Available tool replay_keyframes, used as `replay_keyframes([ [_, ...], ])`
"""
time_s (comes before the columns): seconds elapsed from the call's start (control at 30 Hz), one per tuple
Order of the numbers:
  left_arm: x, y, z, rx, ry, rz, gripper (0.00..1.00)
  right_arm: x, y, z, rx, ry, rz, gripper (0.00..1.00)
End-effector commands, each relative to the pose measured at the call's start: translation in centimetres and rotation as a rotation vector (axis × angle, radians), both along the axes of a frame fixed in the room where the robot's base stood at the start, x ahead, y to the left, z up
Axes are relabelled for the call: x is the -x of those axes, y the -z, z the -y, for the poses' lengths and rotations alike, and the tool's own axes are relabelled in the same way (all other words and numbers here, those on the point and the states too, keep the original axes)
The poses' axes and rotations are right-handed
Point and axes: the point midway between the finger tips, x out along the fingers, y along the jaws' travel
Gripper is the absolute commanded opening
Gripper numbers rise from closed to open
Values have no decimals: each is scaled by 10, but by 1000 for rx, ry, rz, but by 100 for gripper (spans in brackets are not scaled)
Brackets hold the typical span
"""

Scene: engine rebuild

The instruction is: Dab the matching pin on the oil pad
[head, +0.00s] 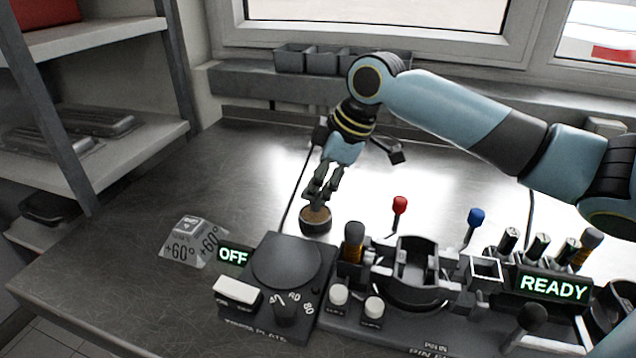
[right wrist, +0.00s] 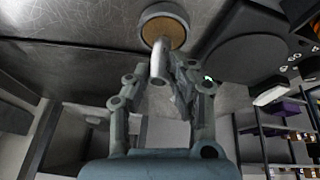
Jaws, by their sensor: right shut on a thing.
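The oil pad (head: 316,214) is a small round dark dish with a brown top on the bench, left of centre; it also shows in the right wrist view (right wrist: 166,31). My right gripper (head: 319,197) is directly above the pad, pointing down. In the right wrist view, my right gripper (right wrist: 170,78) is shut on a grey metal pin (right wrist: 158,61), its end overlapping the pad's brown face. I cannot tell whether the pin touches it. Several other pins (head: 539,246) stand in a rack at the right. My left gripper is not in view.
A hot plate (head: 286,262) reading OFF stands in front of the pad, and a grey angle-marked block (head: 190,240) to its left. A fixture (head: 410,268) with red (head: 399,204) and blue (head: 477,215) knobs and a READY display (head: 553,288) fills the right.

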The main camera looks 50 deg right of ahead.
Motion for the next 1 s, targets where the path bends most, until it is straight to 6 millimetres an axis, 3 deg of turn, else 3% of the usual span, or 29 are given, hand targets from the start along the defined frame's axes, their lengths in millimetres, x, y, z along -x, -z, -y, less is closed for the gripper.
replay_keyframes([
  [1.0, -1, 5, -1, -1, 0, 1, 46, 0, 9, 0, 0, 0, 0, 0],
])
